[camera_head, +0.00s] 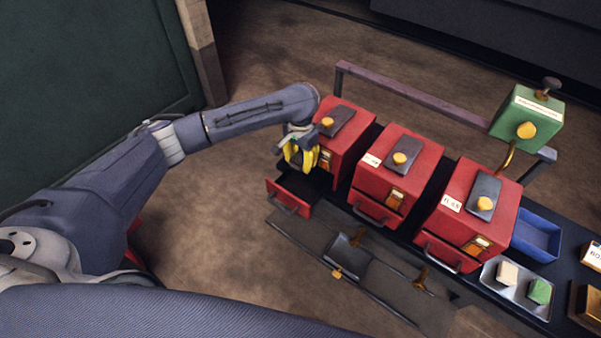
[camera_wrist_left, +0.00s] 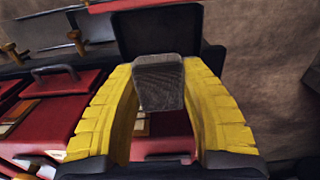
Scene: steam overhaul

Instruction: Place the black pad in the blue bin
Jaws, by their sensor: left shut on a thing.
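My left gripper (camera_head: 300,156) has yellow fingers and is above the open drawer of the leftmost red box. In the left wrist view, it (camera_wrist_left: 160,82) is shut on the black pad (camera_wrist_left: 160,88), a dark grey, textured block between the fingertips. The fingers and wrist hide the pad in the head view. The blue bin (camera_head: 535,238) is at the right, behind the rightmost red box, well away from the gripper. Its visible inside looks empty. My right gripper is not in view.
The leftmost red box (camera_head: 354,144) has its drawer (camera_head: 287,199) pulled out. The middle (camera_head: 419,160) and right (camera_head: 457,214) red boxes stand between gripper and bin. A rail (camera_head: 415,95) runs behind, with a green box (camera_head: 537,112) at its right end. A metal tray (camera_head: 518,303) holds small blocks.

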